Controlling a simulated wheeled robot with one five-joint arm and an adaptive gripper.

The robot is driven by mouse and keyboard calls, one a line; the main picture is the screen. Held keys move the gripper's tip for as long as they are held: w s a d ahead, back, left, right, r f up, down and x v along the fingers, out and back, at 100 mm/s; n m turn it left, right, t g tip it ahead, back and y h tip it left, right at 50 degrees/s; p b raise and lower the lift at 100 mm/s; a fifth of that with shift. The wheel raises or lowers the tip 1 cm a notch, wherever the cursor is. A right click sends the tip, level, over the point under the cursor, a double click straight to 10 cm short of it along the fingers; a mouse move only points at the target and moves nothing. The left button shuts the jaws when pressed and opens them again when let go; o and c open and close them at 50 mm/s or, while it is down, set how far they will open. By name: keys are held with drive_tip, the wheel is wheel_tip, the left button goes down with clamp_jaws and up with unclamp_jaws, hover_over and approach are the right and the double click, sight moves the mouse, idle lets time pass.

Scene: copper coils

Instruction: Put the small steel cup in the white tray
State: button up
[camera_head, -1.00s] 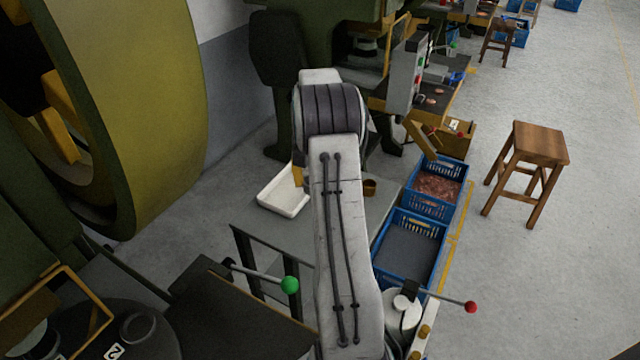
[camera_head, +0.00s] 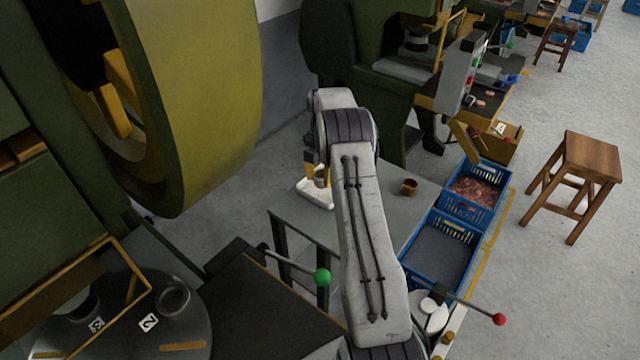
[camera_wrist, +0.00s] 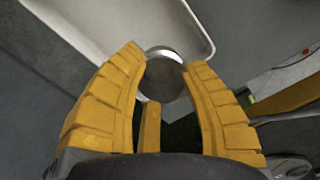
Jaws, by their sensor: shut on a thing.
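The small steel cup (camera_wrist: 165,80) is a round grey cup with a bright rim. In the wrist view it sits between the yellow fingers of my gripper (camera_wrist: 167,62), which is shut on it. The white tray (camera_wrist: 118,50) shows behind the cup in the wrist view, and the cup overlaps the tray's near edge there. In the head view the tray (camera_head: 322,203) lies on the grey table, partly hidden by my arm. My gripper (camera_head: 319,178) points down over the tray. The height of the cup above the tray is hard to tell.
Two blue crates (camera_head: 438,252) (camera_head: 474,190) stand beside the table.

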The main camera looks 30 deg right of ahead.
sight(320, 194)
drive_tip(key=shift+w+a+f, duration=0.2)
drive_tip(key=shift+w+f, duration=0.1)
drive_tip(key=shift+w, duration=0.05)
drive_tip(key=shift+f, duration=1.95)
drive_tip(key=shift+f, duration=0.15)
drive_tip(key=o, duration=1.1)
drive_tip(key=shift+o, duration=0.2)
wheel_tip(320, 194, up, 12)
drive_tip(key=shift+r+p, duration=0.2)
drive_tip(key=shift+p, duration=0.1)
